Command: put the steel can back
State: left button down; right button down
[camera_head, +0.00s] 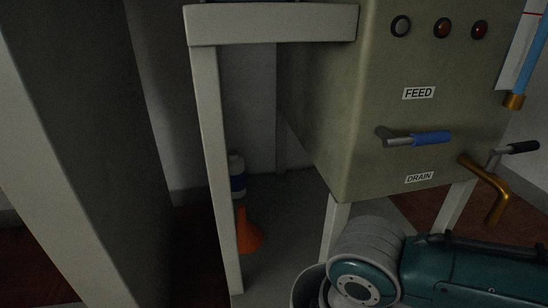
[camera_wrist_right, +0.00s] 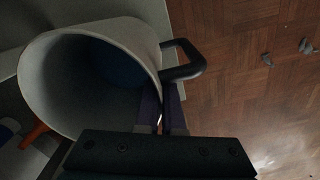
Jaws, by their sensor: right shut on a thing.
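The steel can (camera_wrist_right: 34,85) fills the left of the right wrist view, its wide mouth facing the camera and its inside dark. A dark handle (camera_wrist_right: 188,70) stands out from its side. My right gripper (camera_wrist_right: 162,100) is shut at the can's rim close to the handle; whether the fingers pinch the wall or the handle's base I cannot tell. In the head view my right arm hides the right gripper, and a grey curved edge at the bottom may be the can. My left gripper is in neither view.
A cabinet (camera_head: 345,130) with FEED and DRAIN labels, a blue lever (camera_head: 431,138) and a brass spout (camera_head: 494,190) stands above. A pale frame leg (camera_head: 215,150), a blue-white bottle (camera_head: 237,168) and an orange funnel (camera_head: 248,232) are left. Small debris (camera_wrist_right: 305,46) lies on the wooden floor.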

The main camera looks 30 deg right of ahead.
jog(key=shift+w, duration=0.15)
jog(key=c, duration=1.4)
grip_release()
jog(key=shift+f, duration=0.1)
jog(key=shift+c, duration=0.2)
jog(key=o, duration=0.4)
notch_tip(320, 180, up, 12)
jog(key=p, duration=0.9)
jog(key=shift+p, duration=0.3)
jog(key=s+a+r+m+t+y, duration=0.2)
jog(key=s+a+r+m, duration=0.2)
jog(key=a+r, duration=0.15)
jog(key=s+d+r+m+t+h, duration=0.1)
jog(key=s+d+r+m, duration=0.2)
jog(key=d+r+m, duration=0.2)
jog(key=shift+s+d+r+t+h, duration=0.35)
jog(key=shift+d+r, duration=0.25)
jog(key=shift+d, duration=0.35)
